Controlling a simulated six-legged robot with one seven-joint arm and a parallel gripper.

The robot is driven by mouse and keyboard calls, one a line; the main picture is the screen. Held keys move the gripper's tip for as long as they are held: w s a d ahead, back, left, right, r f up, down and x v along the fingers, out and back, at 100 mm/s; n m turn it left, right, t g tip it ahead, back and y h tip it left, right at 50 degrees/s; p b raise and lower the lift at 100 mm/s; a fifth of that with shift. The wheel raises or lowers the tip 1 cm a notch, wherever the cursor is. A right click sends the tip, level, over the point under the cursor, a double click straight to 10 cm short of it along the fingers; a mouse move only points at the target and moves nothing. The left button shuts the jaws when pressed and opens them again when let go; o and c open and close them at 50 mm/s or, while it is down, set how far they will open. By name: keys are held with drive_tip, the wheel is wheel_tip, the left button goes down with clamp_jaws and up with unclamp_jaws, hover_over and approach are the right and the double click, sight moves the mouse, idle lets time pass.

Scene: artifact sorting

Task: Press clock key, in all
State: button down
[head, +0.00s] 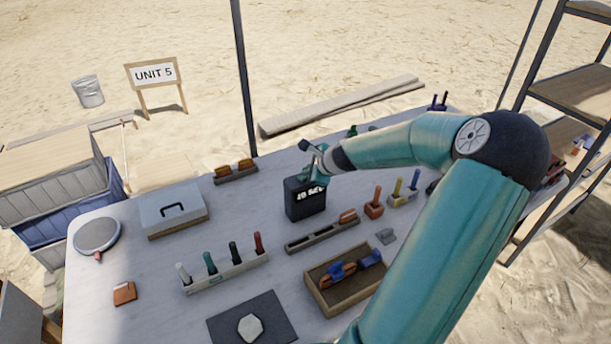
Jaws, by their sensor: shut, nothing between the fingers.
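The clock is a small black box (304,203) standing upright near the middle of the table, with white characters on its front that are too small to read surely. My gripper (315,168) is shut and empty. It is at the clock's top, its fingers overlapping the upper edge in the head view. I cannot tell whether they touch it. The key on the clock is not clearly visible, and the gripper hides part of the top.
A grey case (172,208) and a rack of coloured tools (226,276) lie left on the table (140,260). A slotted holder (322,235) and a wooden tray (322,300) lie in front of the clock. Small tool holders (373,210) stand to its right. A shelf (570,85) is far right.

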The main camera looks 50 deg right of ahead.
drive_tip(key=shift+r, duration=0.75)
drive_tip(key=shift+r, duration=0.1)
drive_tip(key=shift+r, duration=2.45)
